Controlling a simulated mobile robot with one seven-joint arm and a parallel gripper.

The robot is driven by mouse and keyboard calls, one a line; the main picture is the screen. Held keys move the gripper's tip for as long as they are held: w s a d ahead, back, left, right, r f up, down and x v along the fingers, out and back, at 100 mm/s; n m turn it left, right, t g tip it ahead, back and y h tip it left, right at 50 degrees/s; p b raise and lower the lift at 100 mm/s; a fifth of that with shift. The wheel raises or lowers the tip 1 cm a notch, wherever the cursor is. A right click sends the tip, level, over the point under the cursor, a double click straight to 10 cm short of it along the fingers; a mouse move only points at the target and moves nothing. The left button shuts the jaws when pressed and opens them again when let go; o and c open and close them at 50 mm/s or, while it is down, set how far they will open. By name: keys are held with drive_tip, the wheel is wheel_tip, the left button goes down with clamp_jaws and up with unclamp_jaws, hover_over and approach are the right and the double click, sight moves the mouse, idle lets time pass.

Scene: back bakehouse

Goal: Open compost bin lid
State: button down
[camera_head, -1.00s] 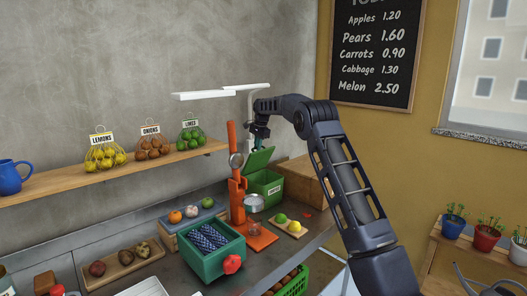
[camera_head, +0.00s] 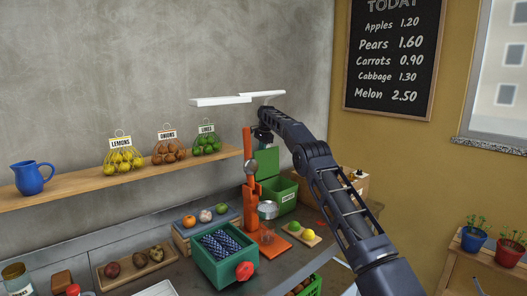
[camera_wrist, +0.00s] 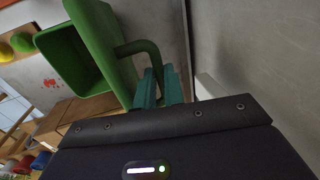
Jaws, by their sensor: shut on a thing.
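The green compost bin (camera_head: 282,196) stands at the far right of the counter, against the wall. Its green lid (camera_head: 266,163) is raised and stands about upright at the back of the bin. In the wrist view, the bin's open inside (camera_wrist: 72,60) shows next to the lid (camera_wrist: 100,40). My gripper's teal fingers (camera_wrist: 158,88) are shut on the lid's curved green handle (camera_wrist: 140,48). In the head view, my gripper is mostly hidden at the end of my dark arm, just above the lid.
An orange press (camera_head: 250,180) stands close to the bin's left. A board with a lime and a lemon (camera_head: 307,235) lies in front. A wooden box (camera_head: 350,183) is behind my arm. A shelf (camera_head: 60,191) with produce nets runs along the wall.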

drive_tip(key=shift+a, duration=0.15)
idle(0.3)
drive_tip(key=c, duration=1.5)
unclamp_jaws()
drive_tip(key=shift+r, duration=0.1)
